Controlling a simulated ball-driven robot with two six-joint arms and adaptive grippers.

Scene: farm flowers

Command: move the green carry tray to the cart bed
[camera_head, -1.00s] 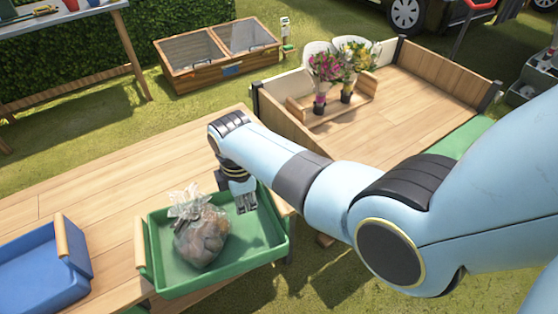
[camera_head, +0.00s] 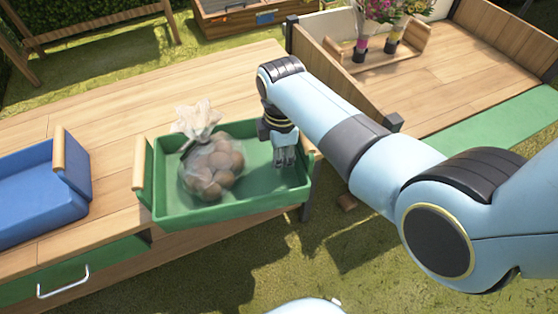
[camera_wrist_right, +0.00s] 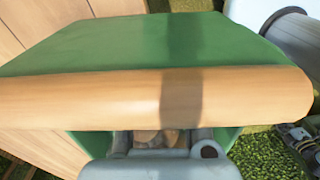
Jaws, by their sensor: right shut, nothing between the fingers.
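The green carry tray (camera_head: 240,211) sits at the right end of the wooden table, with a wooden handle (camera_head: 139,171) at its left end. A clear tied bag of brown round things (camera_head: 212,168) lies inside it. My right gripper (camera_head: 285,160) is shut and empty, pointing down at the tray's right end. In the right wrist view a wooden handle (camera_wrist_right: 90,98) crosses close in front of the gripper (camera_wrist_right: 158,140). I cannot tell whether they touch. The cart bed (camera_head: 440,85) is at the upper right. My left gripper is not in view.
A blue tray (camera_head: 40,205) stands on the table at the left. Flower pots (camera_head: 378,45) stand in a wooden holder at the cart's back left. The cart's low side wall (camera_head: 340,80) faces the table. The front of the cart bed is clear.

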